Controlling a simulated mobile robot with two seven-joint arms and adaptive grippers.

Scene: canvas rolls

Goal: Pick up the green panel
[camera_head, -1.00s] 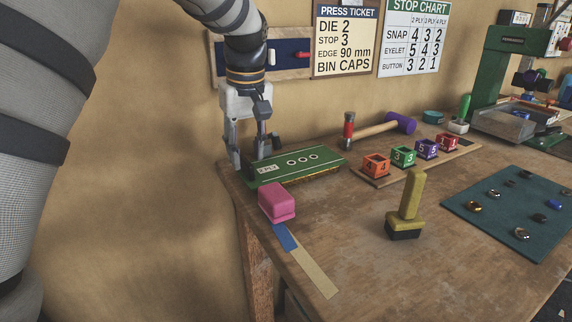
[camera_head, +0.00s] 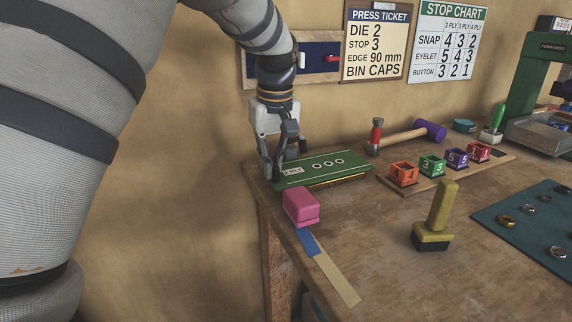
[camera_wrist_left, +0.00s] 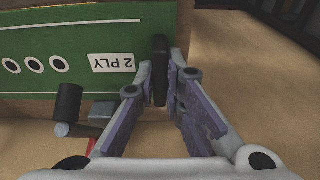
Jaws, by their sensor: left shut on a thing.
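The green panel (camera_head: 348,167) lies near the table's far left corner, with a white "2 PLY" label and a row of three ringed holes. In the left wrist view the panel (camera_wrist_left: 60,72) fills the upper left, its labelled end at the fingers. My left gripper (camera_head: 276,172) is at the panel's left end, reaching down from above. In the left wrist view my left gripper (camera_wrist_left: 164,70) is shut on that end, with a dark finger pad across the panel face. The far finger's contact is partly hidden. The panel shows no clear lift from the table. My right gripper is not in view.
A pink block (camera_head: 301,206) sits just in front of the panel, near the table's left edge. A yellow stamp-like tool (camera_head: 438,217) stands mid-table. Numbered coloured bins (camera_head: 432,167) and a mallet (camera_head: 405,134) lie to the right. The wall is close behind.

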